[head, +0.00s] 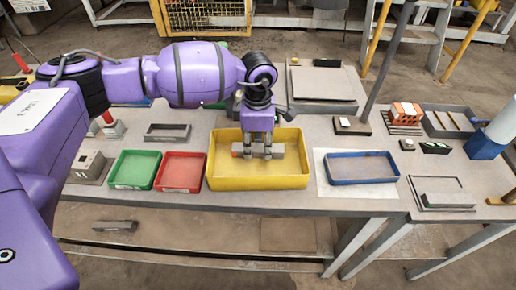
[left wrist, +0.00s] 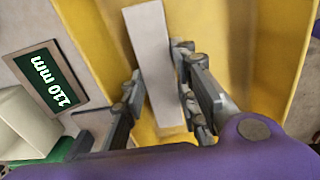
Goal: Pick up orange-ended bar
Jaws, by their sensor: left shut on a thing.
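The orange-ended bar (head: 278,151) is grey, with an orange-red patch at its left end in the head view. It lies level in or just above the yellow tray (head: 258,181); I cannot tell if it touches the floor. My left gripper (head: 259,152) points down from above and is shut across the bar's middle. In the left wrist view the pale grey bar (left wrist: 148,45) runs between the fingers of the left gripper (left wrist: 157,90), with yellow tray walls around; its orange end does not show there. My right gripper is not in view.
A green tray (head: 134,184) and red tray (head: 181,187) stand left of the yellow one. A blue tray (head: 361,181) on a white sheet stands right. A grey post (head: 385,65) rises behind. A sign (left wrist: 50,80) reading "110 mm" shows beside the tray in the wrist view.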

